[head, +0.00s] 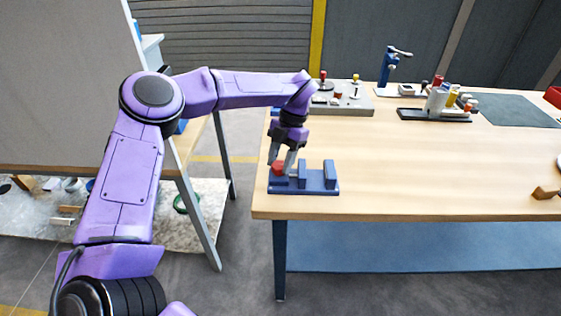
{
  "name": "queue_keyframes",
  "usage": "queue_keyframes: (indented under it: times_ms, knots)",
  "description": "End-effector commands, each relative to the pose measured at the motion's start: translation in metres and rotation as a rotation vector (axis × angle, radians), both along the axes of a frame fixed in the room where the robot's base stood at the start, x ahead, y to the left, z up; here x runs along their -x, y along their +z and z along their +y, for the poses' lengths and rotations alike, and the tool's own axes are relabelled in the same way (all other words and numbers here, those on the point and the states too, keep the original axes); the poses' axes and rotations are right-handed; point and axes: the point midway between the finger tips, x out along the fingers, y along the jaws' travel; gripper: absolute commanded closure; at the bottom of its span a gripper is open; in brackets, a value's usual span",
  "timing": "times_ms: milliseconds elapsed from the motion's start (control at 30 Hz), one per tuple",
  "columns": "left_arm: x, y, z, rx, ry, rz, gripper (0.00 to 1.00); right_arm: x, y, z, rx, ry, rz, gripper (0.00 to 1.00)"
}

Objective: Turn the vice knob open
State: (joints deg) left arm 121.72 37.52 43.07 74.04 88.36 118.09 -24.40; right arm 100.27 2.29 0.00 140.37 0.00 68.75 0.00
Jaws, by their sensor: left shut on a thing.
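A small blue vice (318,187) sits on the near left corner of the wooden table, with upright blue jaws on its base. Its red knob (277,169) is at the left end, partly hidden by the fingers. My left gripper (283,167) points down at the knob from above. Its grey fingers are closed on the red knob. The gap between the vice jaws shows, but its exact width is hard to judge at this size. My right gripper does not show.
The wooden table (420,165) is clear to the right of the vice. A grey control panel with knobs (345,98), a blue clamp-like stand (391,70) and a rack of coloured items (437,106) stand at the back. A dark mat (513,110) lies at the back right.

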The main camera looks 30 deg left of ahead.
Motion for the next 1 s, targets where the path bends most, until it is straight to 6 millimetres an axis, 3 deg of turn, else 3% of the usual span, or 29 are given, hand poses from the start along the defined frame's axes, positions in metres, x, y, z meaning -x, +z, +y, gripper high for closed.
queue_keyframes:
  times_ms: [567, 1000]
  knots:
    - [0.001, -0.006, 0.004, 0.003, 0.548, -0.002, 0.87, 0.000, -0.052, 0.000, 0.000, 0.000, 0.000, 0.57]
    - [0.002, -0.008, 0.006, 0.003, 0.964, -0.002, 0.87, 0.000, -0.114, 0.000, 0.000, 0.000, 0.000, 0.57]
